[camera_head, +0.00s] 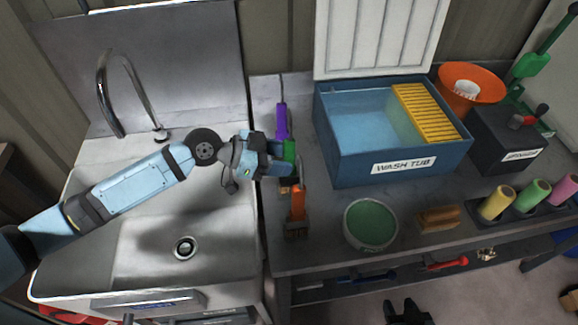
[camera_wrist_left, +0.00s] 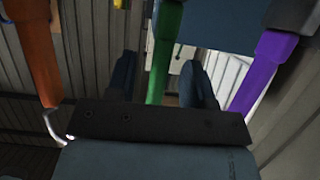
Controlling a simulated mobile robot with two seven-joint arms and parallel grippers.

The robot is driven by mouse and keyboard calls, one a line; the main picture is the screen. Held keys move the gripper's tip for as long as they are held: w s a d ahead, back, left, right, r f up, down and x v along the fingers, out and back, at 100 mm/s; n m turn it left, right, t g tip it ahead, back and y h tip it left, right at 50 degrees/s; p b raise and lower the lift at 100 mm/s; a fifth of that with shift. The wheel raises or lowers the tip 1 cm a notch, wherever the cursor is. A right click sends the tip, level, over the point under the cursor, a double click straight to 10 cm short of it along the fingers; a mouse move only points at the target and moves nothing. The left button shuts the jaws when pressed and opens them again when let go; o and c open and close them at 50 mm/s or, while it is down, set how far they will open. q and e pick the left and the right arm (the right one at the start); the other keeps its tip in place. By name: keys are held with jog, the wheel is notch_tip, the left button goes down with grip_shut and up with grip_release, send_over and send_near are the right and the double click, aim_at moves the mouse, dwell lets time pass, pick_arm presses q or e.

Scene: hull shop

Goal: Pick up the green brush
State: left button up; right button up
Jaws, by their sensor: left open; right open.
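The green brush (camera_head: 290,150) is on the grey bench beside the sink, between a purple brush (camera_head: 281,122) and an orange brush (camera_head: 298,205). My left gripper (camera_head: 287,158) is open at the green brush, and its fingers hide part of it. In the left wrist view the green handle (camera_wrist_left: 165,50) lies between the two open fingers (camera_wrist_left: 160,78), with gaps on both sides. The orange handle (camera_wrist_left: 35,50) is left of the fingers and the purple handle (camera_wrist_left: 255,70) is right. My right gripper (camera_head: 407,311) is open and empty at the bottom edge, over the floor.
A steel sink (camera_head: 140,260) lies left of the bench. A blue wash tub (camera_head: 340,165) with a yellow rack (camera_head: 425,112) stands behind. A bowl of green liquid (camera_head: 371,223), a brown block (camera_head: 438,218) and coloured rolls (camera_head: 496,203) stand at the front right.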

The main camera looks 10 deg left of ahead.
pick_arm(q)
jog(key=shift+x, duration=1.1)
grip_shut()
jog(key=shift+r, duration=0.1)
